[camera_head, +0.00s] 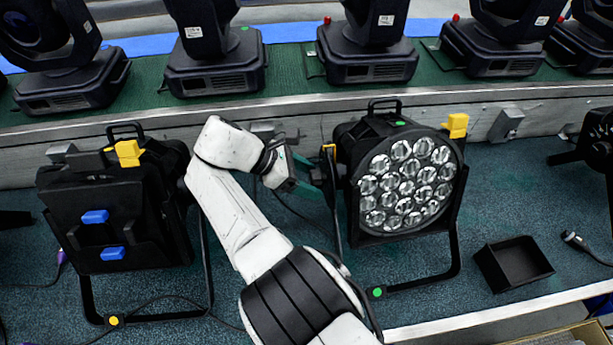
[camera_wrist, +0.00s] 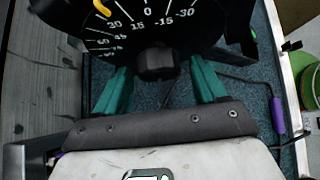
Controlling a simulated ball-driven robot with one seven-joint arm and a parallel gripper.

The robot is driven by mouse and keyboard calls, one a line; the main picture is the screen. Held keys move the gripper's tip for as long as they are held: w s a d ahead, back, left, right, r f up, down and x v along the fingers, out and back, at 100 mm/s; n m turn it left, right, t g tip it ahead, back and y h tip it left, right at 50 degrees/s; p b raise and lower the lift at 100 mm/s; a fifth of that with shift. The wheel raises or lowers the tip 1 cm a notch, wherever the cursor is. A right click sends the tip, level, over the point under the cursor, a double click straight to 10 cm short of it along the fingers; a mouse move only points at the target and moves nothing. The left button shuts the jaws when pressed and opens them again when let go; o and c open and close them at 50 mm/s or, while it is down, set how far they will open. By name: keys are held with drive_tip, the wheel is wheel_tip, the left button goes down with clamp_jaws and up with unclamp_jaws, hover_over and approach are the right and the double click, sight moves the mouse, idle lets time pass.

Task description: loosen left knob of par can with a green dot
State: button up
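The par can with the green dot (camera_head: 377,292) is the right-hand black lamp (camera_head: 352,203), with a lens face of several round cells. The dot sits at the foot of its bracket. Its left knob (camera_wrist: 157,62) is black and shows in the wrist view below a dial marked with angles. My gripper (camera_wrist: 160,75) has teal fingers, one on each side of the knob, with visible gaps to it. It is open. In the head view my gripper (camera_head: 312,172) is at the lamp's left side, where the knob is mostly hidden.
A second par can (camera_head: 70,215) with a yellow dot (camera_head: 113,320) stands left of my arm. Moving-head lamps (camera_head: 215,70) line the raised shelf behind. An open black box (camera_head: 512,264) lies on the right. A purple cable plug (camera_wrist: 278,115) shows at the wrist view's right.

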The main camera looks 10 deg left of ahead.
sight(315, 173)
drive_tip(key=shift+r, duration=0.1)
wheel_tip(315, 173, up, 3)
drive_tip(key=shift+p, duration=0.75)
drive_tip(key=s+d+r+p, duration=0.4)
drive_tip(key=s+r+p, duration=0.4)
drive_tip(key=s, duration=0.5)
drive_tip(key=shift+s+r, duration=0.25)
drive_tip(key=shift+r, duration=0.65)
